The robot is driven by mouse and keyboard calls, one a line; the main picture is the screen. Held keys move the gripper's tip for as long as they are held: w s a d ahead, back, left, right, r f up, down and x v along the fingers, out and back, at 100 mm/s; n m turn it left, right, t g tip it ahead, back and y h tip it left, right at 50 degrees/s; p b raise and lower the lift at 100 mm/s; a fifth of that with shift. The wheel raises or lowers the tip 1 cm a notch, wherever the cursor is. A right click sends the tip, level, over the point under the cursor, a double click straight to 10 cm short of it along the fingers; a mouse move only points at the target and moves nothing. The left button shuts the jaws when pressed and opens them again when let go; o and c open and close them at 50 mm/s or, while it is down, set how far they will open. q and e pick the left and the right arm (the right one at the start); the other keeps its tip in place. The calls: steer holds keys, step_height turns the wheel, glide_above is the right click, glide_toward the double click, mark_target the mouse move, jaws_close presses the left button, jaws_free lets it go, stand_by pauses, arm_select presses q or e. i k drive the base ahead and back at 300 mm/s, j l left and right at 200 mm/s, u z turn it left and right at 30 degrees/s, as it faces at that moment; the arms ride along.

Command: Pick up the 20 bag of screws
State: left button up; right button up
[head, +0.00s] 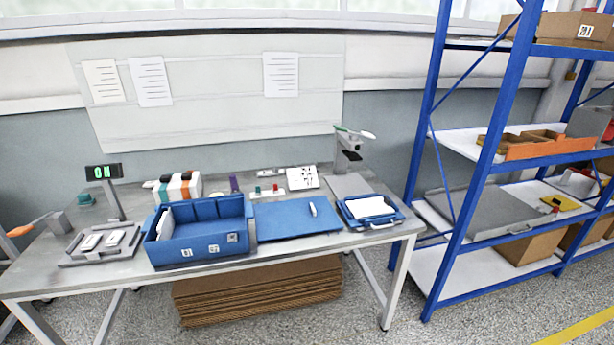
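No bag with a readable 20 shows in the head view. Two small white packets (90,241) lie on a grey tray (72,263) at the left of the workbench. A blue bin (205,255) with small white labels stands beside it, and a white item (165,225) shows inside its left end. A small blue tray (393,216) at the right of the bench holds a white item (370,206). I cannot tell which of these, if any, is the bag of screws. Neither of my grippers is in view.
A blue mat (290,220) with a small white object lies between bin and tray. A display (103,172) stands on a post at back left. Flat cardboard (260,290) is stacked under the bench. A blue shelf rack (470,195) stands right, with grey floor (370,335) before it.

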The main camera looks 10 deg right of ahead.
mark_target(92, 240)
steer(key=i+j+u, duration=0.1)
steer(key=u, duration=0.25)
steer(key=i+j+u, duration=0.1)
steer(key=u, duration=0.2)
steer(key=i+u, duration=0.35)
steer(key=k+z, duration=0.1)
steer(key=z, duration=1.15)
steer(key=u, duration=1.35)
steer(key=i+j, duration=0.15)
